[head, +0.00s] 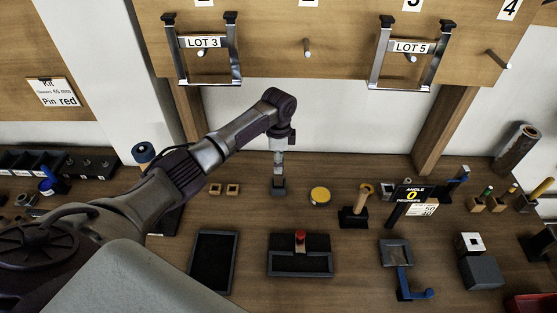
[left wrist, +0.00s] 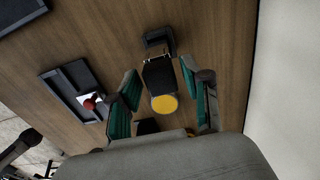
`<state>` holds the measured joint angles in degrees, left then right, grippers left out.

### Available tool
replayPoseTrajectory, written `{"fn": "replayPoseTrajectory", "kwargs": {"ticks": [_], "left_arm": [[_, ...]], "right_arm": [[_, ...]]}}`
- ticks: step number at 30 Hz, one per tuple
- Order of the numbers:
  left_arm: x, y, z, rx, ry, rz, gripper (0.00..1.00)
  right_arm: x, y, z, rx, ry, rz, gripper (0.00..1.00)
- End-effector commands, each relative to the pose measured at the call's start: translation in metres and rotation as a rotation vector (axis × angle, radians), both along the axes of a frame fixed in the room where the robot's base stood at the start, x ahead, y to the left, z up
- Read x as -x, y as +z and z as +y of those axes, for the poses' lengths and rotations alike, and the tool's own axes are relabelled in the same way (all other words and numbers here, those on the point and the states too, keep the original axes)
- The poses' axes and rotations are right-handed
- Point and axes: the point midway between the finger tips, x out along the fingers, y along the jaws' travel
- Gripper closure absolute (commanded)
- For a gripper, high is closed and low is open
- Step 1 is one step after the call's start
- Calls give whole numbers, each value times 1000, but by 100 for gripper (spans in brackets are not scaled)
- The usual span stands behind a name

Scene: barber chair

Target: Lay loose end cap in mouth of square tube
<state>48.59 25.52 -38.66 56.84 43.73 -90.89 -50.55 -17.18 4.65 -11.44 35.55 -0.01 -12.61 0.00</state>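My left gripper (head: 279,174) points down at the back of the bench, over a small dark block (head: 279,189). In the left wrist view its teal-padded fingers (left wrist: 161,98) stand apart, with a dark squarish piece (left wrist: 159,72) seen between or beyond them; contact cannot be told. Whether this is the square tube is unclear. A pale square piece with a dark opening (head: 470,242) stands at the right beside a grey block. I cannot single out the loose end cap. My right gripper is not in view.
A yellow-topped disc (head: 319,195) lies just right of my left gripper. A ring stand (head: 354,216) and the angle sign (head: 411,195) are further right. A black tray (head: 234,262) and a red-knobbed tray (head: 300,265) lie in front. The wall board hangs behind.

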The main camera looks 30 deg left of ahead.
Motion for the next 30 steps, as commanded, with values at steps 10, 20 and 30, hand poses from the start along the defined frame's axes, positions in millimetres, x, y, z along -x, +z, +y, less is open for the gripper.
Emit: {"fn": "replayPoseTrajectory", "kwargs": {"ticks": [10, 20, 30], "left_arm": [[0, 1, 0, 0, 0, 0, 41], [-1, 52, 0, 0, -1, -4, 41], [-1, 111, 0, 0, 0, -2, 41]], "right_arm": [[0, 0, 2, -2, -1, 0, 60], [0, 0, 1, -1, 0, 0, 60], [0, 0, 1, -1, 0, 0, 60]]}}
